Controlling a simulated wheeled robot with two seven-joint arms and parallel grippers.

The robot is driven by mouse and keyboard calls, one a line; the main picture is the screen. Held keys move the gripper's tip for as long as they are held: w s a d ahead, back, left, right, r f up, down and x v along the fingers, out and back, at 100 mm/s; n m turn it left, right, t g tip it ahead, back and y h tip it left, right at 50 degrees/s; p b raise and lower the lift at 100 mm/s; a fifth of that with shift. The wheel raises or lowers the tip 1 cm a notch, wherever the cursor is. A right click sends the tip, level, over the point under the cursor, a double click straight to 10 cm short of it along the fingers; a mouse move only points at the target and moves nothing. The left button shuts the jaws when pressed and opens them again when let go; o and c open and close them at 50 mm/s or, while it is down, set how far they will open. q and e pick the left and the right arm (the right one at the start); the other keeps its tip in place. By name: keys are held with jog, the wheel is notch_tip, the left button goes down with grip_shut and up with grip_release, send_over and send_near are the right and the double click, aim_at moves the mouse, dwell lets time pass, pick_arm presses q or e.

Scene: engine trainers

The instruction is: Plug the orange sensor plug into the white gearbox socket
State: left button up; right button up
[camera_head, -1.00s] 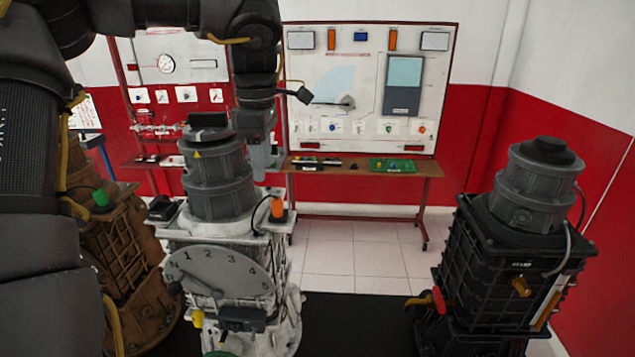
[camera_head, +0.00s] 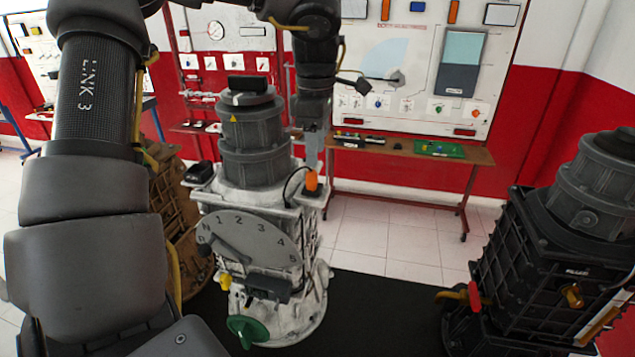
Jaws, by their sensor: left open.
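The orange sensor plug (camera_head: 312,181) stands upright at the right top edge of the white gearbox (camera_head: 308,240), with a thin black cable looping beside it. A small dark part sits under the plug; I cannot make out whether it is the socket. My left gripper (camera_head: 312,160) points down from above, open, with its fingertips just over the plug. I cannot tell whether the fingers straddle or touch it. My right gripper is not in view.
A brown gearbox (camera_head: 178,205) stands close on the left and a black gearbox (camera_head: 520,265) on the right. A dial plate (camera_head: 245,240) and green handwheel (camera_head: 247,330) are on the white gearbox's front. Behind it is a bench with a panel (camera_head: 415,70). The floor between the gearboxes is clear.

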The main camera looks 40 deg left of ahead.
aim_at(312, 171)
pick_arm(q)
jog(key=shift+s+a+f, duration=0.1)
jog(key=shift+s+a, duration=0.05)
jog(key=shift+s, duration=0.45)
jog(key=shift+s+r, duration=0.25)
jog(key=shift+s, duration=0.4)
jog(key=shift+w+d+f, duration=0.2)
jog(key=shift+w+f, duration=0.15)
jog(key=shift+f, duration=0.15)
notch_tip(312, 171, down, 4)
jog(key=shift+w+r+p, duration=0.15)
jog(key=shift+r+p, duration=0.1)
jog(key=shift+p, duration=0.6)
jog(key=shift+f, duration=0.45)
jog(key=shift+d, duration=0.1)
jog(key=shift+c, duration=0.2)
grip_shut()
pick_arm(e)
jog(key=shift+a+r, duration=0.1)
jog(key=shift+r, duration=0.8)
